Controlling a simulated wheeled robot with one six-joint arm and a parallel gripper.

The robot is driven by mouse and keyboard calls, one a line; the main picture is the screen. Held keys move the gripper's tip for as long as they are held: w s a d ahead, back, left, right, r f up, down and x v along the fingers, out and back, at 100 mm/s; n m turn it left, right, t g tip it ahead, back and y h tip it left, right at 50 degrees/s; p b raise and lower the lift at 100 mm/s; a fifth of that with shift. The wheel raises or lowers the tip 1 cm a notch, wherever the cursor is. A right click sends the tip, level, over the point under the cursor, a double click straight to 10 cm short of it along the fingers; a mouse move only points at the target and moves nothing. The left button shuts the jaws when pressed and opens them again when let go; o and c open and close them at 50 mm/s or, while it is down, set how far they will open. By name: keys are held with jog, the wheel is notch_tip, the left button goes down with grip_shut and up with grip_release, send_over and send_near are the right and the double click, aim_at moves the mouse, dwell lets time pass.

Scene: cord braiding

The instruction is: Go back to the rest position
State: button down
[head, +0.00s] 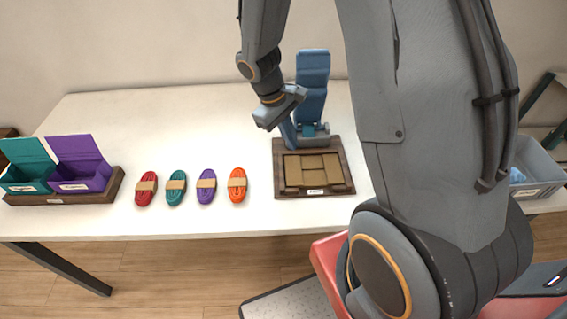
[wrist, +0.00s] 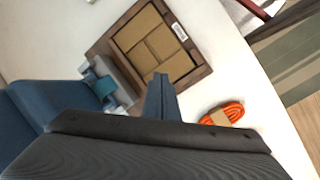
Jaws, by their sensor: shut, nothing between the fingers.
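My gripper (head: 287,134) is shut and empty. In the head view it points down above the table, by the left side of a blue stand and a dark wooden tray (head: 279,184) with tan pieces in it. In the wrist view the shut fingers (wrist: 161,82) show in front of the tray (wrist: 193,77), and an orange cord bundle (wrist: 222,114) lies to their right. I cannot tell whether the fingertips touch anything.
Red (head: 145,189), teal (head: 176,188), purple (head: 206,187) and orange (head: 237,185) cord bundles lie in a row. Open teal (head: 27,165) and purple (head: 80,163) boxes stand at left. The blue stand (head: 312,85) rises behind the tray. A grey bin (head: 538,172) is at right.

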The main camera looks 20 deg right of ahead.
dwell(0.4)
jog(key=s+a+r+m+t+y+b, duration=0.2)
jog(key=s+a+r+m+y+b, duration=0.1)
jog(key=s, duration=0.5)
jog(key=shift+a+r+m+b, duration=0.5)
jog(key=shift+a+m+b, duration=0.45)
jog(key=shift+b, duration=0.85)
